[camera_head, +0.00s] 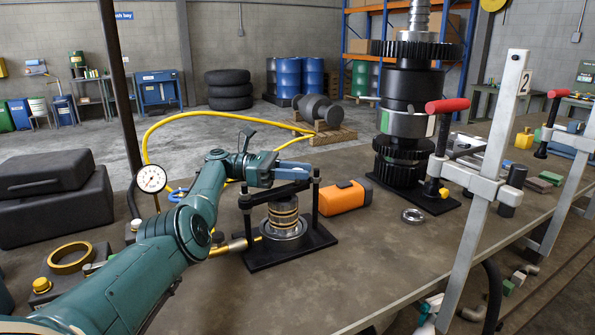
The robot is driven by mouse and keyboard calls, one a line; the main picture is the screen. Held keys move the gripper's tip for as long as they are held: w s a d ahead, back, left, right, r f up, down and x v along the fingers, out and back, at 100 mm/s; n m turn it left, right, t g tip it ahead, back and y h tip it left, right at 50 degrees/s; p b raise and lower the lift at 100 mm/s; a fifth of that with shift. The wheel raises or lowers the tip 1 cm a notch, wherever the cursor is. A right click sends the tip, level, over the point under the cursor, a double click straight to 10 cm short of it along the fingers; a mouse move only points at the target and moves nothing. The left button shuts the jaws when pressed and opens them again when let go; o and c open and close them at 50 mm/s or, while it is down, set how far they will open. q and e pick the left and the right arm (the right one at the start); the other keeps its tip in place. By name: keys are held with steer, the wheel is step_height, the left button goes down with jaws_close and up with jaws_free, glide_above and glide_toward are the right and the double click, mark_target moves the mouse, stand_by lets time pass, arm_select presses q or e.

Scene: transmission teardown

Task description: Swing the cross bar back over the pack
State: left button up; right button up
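The pack (283,215), a stack of brass and dark rings in a metal cup, stands upright on a black base plate (262,262) on the bench. Two black posts rise from the plate, one on each side of the pack. The black cross bar (262,196) spans between the posts, just above the pack. My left gripper (298,174) is at the bar's right end, close to the top of the right post. Its fingertips are small and partly merged with the bar, so I cannot tell its opening or whether it touches the bar. My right gripper is out of view.
A tall black gear stack (405,125) stands farther right. Clamps with red handles line the right edge.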

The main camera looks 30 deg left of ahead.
arm_select(q)
steer(key=o, duration=0.4)
steer(key=shift+r, duration=4.95)
steer(key=shift+c, duration=0.4)
